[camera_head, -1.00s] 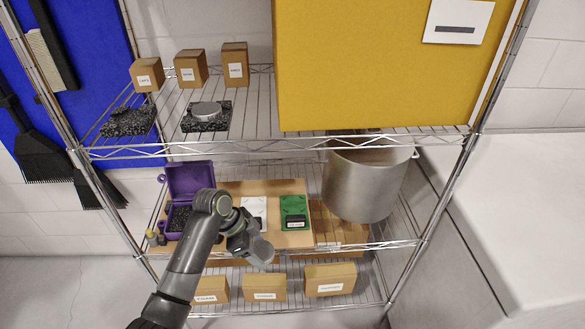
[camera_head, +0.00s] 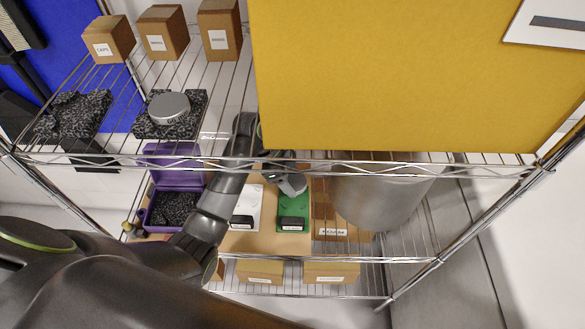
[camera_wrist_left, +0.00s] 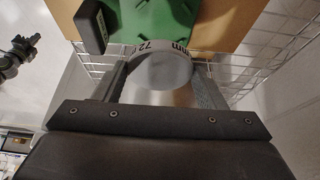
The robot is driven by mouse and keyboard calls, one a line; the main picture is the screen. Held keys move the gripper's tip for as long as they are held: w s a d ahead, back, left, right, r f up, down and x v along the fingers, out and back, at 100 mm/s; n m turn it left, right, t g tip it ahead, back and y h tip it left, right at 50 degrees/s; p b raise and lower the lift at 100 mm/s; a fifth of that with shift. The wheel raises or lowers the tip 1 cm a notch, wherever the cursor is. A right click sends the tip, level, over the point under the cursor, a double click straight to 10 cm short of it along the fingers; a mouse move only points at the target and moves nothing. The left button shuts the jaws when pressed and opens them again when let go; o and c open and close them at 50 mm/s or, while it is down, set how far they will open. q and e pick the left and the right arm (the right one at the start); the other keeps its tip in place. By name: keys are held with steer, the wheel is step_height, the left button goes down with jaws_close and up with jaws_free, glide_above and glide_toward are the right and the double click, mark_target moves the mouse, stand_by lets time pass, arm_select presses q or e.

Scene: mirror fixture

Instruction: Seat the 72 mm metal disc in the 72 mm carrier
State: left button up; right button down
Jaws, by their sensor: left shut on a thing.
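My left gripper (camera_head: 280,172) is shut on a grey metal disc (camera_head: 292,185), behind the upper shelf's front rail in the head view. In the left wrist view the disc (camera_wrist_left: 160,70) sits between the two fingers (camera_wrist_left: 160,82), and a curved white band at its far edge reads "72 mm". The green carrier (camera_head: 294,210) stands on the brown board of the middle shelf, with a black label block at its front. It also shows just beyond the disc in the left wrist view (camera_wrist_left: 150,22). Whether disc and carrier touch, I cannot tell. My right gripper is not in view.
A white carrier (camera_head: 246,207) stands left of the green one, then an open purple case (camera_head: 160,180). A steel pot (camera_head: 385,200) is close on the right. The upper shelf rail (camera_head: 330,168) crosses above. Another metal disc (camera_head: 169,107) lies on dark foam on the upper shelf.

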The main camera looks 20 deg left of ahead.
arm_select(q)
steer(key=shift+f+b, duration=2.1)
steer(key=shift+b, duration=0.2)
steer(key=shift+f, duration=0.8)
steer(key=shift+p, duration=0.55)
steer(key=shift+f, duration=0.45)
steer(key=shift+f+p, duration=0.15)
steer(key=shift+p, duration=0.15)
steer(key=o, duration=1.1)
steer(key=shift+o, duration=0.2)
